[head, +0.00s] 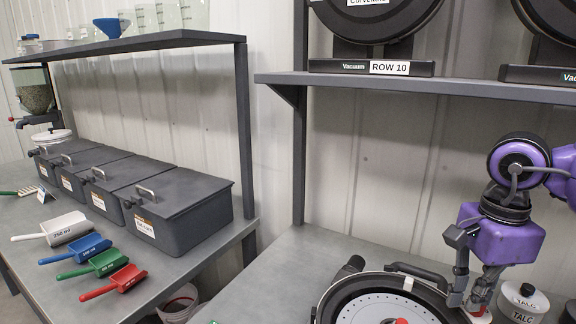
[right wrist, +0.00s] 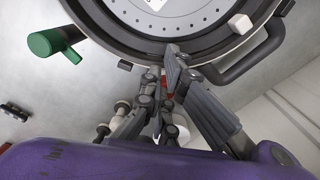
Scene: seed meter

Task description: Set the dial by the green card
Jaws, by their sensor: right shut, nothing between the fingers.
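The seed meter (head: 340,299) lies on the grey table at the bottom right of the head view, cut off by the frame edge. Its dark round rim and pale perforated disc also show in the right wrist view (right wrist: 225,35). My right gripper (head: 464,299) is shut and empty, pointing down at the meter's right edge. In the right wrist view its fingers (right wrist: 165,72) are at the rim, beside a small red part (right wrist: 167,92) partly hidden behind them. I cannot tell whether they touch. No green card can be made out. My left gripper is out of view.
A white TALC container (head: 522,302) stands right of the gripper. The left bench holds grey lidded bins (head: 180,205) and several coloured scoops (head: 115,283). A green handle (right wrist: 55,42) projects from the meter's side.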

